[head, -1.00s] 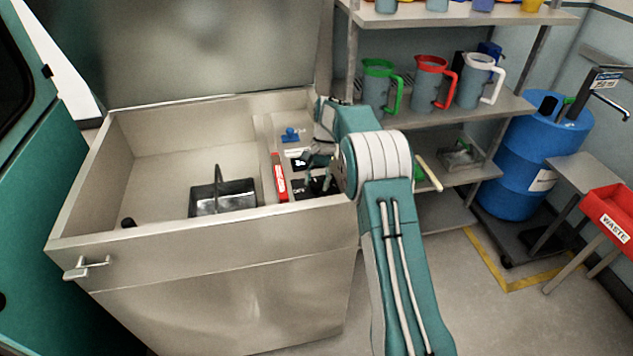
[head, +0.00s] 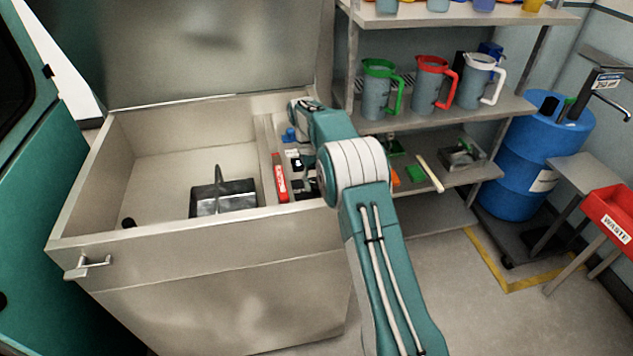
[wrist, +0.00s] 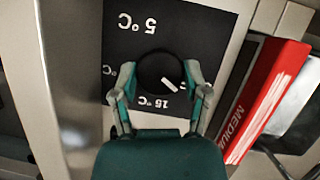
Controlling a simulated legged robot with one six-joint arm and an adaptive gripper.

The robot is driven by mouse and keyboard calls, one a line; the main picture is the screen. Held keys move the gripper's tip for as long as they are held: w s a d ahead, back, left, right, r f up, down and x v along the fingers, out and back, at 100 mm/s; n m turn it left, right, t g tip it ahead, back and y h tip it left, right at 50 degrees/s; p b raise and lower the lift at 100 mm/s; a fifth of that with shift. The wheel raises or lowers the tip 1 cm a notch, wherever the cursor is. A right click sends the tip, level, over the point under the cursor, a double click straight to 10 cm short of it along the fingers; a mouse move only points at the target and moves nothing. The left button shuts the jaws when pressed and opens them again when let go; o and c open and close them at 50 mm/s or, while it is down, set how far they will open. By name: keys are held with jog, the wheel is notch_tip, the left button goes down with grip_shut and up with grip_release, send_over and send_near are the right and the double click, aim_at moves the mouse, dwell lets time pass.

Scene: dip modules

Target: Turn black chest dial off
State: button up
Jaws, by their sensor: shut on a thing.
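The black chest dial (wrist: 152,68) is a round knob on a black panel (wrist: 190,30) with white temperature marks, including 5 °C and 15 °C. Its short white pointer line slants towards the lower right in the wrist view, near the 15 °C mark. My gripper (wrist: 161,78) has one finger on each side of the dial and is shut on it. The steel chest (head: 200,275) stands with its lid up. In the head view my arm covers most of the panel and the fingers are hard to make out.
A red case marked MEDIUM (wrist: 268,95) lies beside the panel; it also shows in the head view (head: 280,178). A metal basket (head: 222,198) sits in the chest basin. Shelves with jugs (head: 432,82) stand right of the chest, behind my arm.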

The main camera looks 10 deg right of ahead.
jog(key=shift+w+n, duration=0.1)
jog(key=shift+n, duration=0.7)
jog(key=shift+a+h, duration=0.1)
jog(key=shift+h, duration=0.2)
jog(key=o, duration=1.1)
jog(key=shift+o, duration=0.2)
jog(key=shift+r, duration=0.1)
jog(key=v, duration=0.7)
jog(key=shift+r, duration=0.15)
